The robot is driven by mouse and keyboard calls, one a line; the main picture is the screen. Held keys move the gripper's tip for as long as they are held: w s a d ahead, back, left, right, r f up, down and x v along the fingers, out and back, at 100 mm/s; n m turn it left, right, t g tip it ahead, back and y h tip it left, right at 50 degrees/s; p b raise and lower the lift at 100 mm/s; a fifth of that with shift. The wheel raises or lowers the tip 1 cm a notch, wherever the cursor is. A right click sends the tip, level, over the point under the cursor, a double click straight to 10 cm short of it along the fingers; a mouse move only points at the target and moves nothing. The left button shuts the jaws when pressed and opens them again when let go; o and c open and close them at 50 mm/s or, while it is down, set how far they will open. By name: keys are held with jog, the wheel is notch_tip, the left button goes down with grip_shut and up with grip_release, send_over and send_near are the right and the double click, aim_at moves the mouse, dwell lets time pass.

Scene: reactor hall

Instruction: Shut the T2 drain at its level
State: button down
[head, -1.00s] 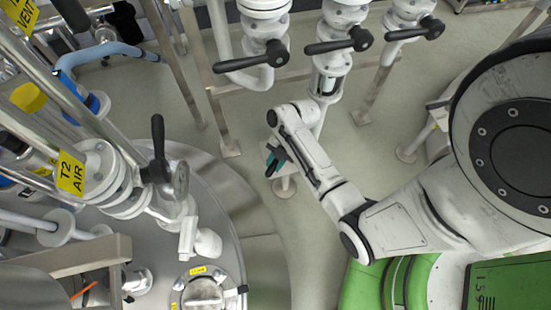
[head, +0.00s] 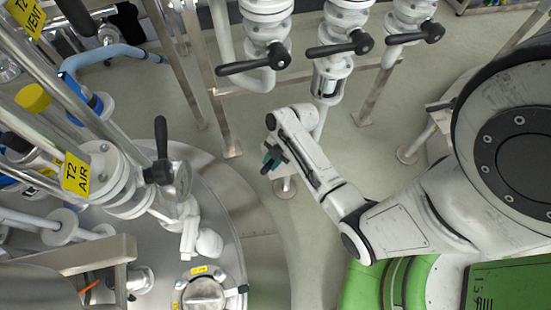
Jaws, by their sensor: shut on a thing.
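My gripper (head: 270,161) is small in the head view, at the end of my white arm. It appears low, above the pale floor and a round foot plate. Its jaws are shut on a small dark piece that looks like a lever; the wrist hides most of it. I cannot tell what the piece belongs to. No T2 drain label is readable. The T2 tank top (head: 222,195) is at the left. Its T2 AIR tag (head: 75,174) hangs beside a valve with an upright black lever (head: 160,152).
Three white valves with black levers stand along the top: left lever (head: 248,63), middle lever (head: 340,45), right lever (head: 415,34). Steel posts reach the floor below them. A T2 VENT tag (head: 27,15) is at the top left. Open floor (head: 235,130) lies left of my gripper.

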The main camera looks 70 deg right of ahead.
jog(key=w+m, duration=0.1)
jog(key=w+d+m+h+p, duration=0.1)
jog(key=w+m, duration=0.1)
jog(key=shift+d+r+t, duration=0.1)
jog(key=shift+t, duration=0.3)
jog(key=shift+w+d+m+t+h+p, duration=0.2)
jog(key=shift+w+d+m+h, duration=0.35)
jog(key=shift+m, duration=0.45)
jog(key=shift+w+d+m+t+h+p, duration=0.15)
jog(key=shift+w+d+m+h, duration=0.2)
jog(key=shift+w+d+m, duration=0.45)
jog(key=shift+s+a+m, duration=0.15)
jog(key=shift+a+m, duration=0.05)
jog(key=shift+m, duration=0.1)
jog(key=c, duration=1)
grip_release()
jog(key=shift+o, duration=0.2)
jog(key=shift+s, duration=0.1)
jog(key=a+p+v, duration=0.1)
jog(key=p+v, duration=0.1)
jog(key=v, duration=0.8)
jog(key=shift+d+r+p, duration=0.25)
jog(key=shift+d+p, duration=0.1)
jog(key=shift+d, duration=0.15)
jog(key=shift+s, duration=0.1)
